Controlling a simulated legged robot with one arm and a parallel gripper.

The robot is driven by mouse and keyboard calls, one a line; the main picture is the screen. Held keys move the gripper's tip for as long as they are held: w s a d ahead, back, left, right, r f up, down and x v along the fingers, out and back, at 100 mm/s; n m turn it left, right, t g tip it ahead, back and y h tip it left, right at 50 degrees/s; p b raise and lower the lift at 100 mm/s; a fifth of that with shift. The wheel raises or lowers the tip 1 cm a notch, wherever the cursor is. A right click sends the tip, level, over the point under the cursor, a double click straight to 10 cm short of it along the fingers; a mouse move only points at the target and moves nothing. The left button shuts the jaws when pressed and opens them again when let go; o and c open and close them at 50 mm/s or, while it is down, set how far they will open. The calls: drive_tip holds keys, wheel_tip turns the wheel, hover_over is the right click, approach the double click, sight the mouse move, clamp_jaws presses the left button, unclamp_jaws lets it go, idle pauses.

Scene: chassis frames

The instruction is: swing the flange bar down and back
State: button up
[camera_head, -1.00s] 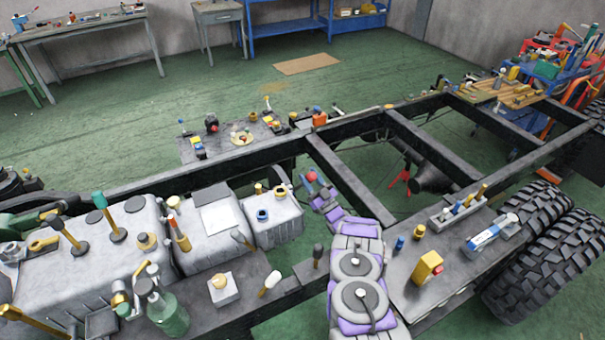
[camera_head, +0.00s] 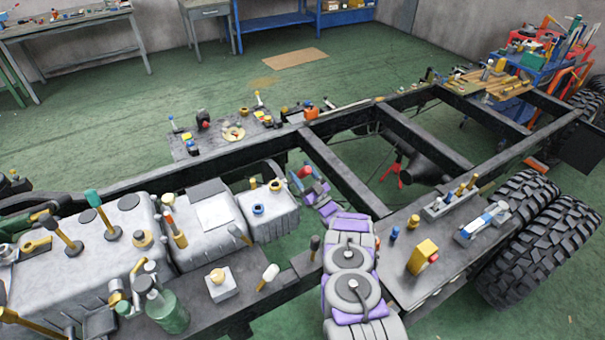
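My grey and purple arm (camera_head: 350,255) reaches forward from the bottom middle, over the truck chassis frame (camera_head: 345,175). My gripper (camera_head: 304,182) is small and far out at its end, between the pale engine-like block and the first cross member. A red ball-shaped knob (camera_head: 305,172) shows right at the gripper; I cannot tell whether the fingers hold it or are only beside it. The finger opening is too small to make out. I cannot pick out the flange bar for certain; it may be the part bearing the red knob, with the rest hidden.
The pale block (camera_head: 268,212) stands close left of the gripper. A plate with tools (camera_head: 230,140) lies beyond the rail. A dark shelf (camera_head: 400,285) with a yellow box (camera_head: 423,257) is at the right, beside large tyres (camera_head: 535,240). A dark square panel (camera_head: 580,148) shows at the right edge.

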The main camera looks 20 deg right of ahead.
drive_tip(key=shift+d, duration=0.4)
